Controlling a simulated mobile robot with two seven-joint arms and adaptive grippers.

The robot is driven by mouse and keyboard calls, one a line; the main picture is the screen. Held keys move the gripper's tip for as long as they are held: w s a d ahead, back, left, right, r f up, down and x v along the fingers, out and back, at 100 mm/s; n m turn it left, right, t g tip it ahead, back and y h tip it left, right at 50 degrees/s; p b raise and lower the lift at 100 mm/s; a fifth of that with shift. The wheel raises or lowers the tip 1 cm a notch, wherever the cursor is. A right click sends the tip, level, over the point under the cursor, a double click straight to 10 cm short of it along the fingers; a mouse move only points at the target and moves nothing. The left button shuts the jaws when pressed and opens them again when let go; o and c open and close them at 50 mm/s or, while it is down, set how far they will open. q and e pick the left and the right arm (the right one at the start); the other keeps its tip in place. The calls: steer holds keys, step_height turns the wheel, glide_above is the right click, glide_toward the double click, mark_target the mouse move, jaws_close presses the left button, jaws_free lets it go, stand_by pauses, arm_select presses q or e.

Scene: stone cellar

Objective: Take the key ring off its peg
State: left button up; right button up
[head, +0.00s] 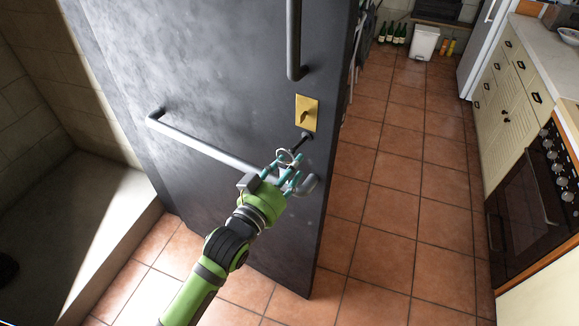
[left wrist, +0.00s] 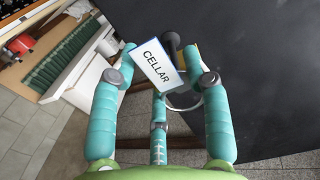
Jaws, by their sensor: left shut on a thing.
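The key ring (head: 285,155) is a thin pale ring by the dark peg (head: 304,138), below a brass plate on the dark door. In the left wrist view the ring (left wrist: 184,107) shows behind a white tag (left wrist: 160,69) reading CELLAR. The dark peg (left wrist: 171,42) is just beyond the tag. My left gripper (head: 284,171) has its teal fingers closed in on the ring and tag; they also show in the left wrist view (left wrist: 160,84). I cannot tell whether the ring is still around the peg. My right gripper is not in view.
The dark door (head: 215,70) carries a long horizontal bar (head: 200,149), a vertical handle (head: 294,40) and the brass plate (head: 306,113). The tiled floor (head: 390,190) to its right is clear. Kitchen cabinets with an oven (head: 530,190) stand at the far right.

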arm_select(q)
steer(key=p+v, duration=0.3)
steer(key=v, duration=0.4)
stand_by(0.6)
